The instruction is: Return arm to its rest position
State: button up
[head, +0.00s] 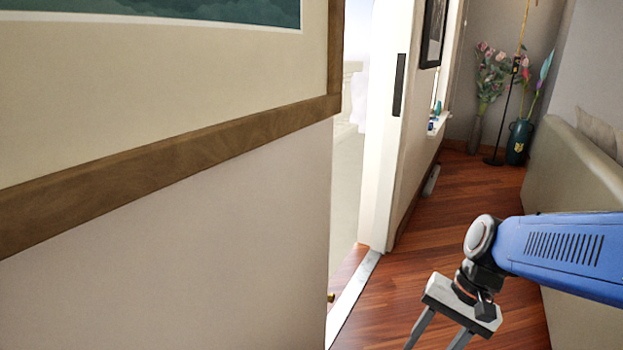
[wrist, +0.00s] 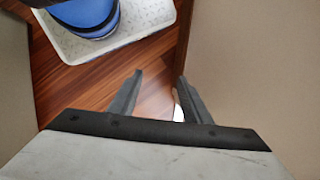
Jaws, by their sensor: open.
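My gripper (head: 432,343) is at the lower right of the head view, at the end of my blue arm (head: 565,255), which reaches in from the right edge. Its two grey fingers point down and are spread, with their tips cut off by the bottom edge. In the wrist view the fingers (wrist: 160,76) are apart over the reddish wood floor (wrist: 85,85), with nothing held between them.
A beige sofa (head: 565,165) stands beside my arm at the right. A pale wall (head: 180,250) with a wood-framed picture (head: 170,150) fills the left. An open doorway (head: 347,190) is in the middle. Flower vases (head: 518,142) stand far back.

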jog(key=s+d+r+n+t+h, duration=0.3)
jog(key=d+r+n+t, duration=0.2)
jog(key=d+r+n, duration=0.1)
jog(key=shift+r+t+h, duration=0.4)
jog(key=shift+r, duration=0.2)
dwell(0.6)
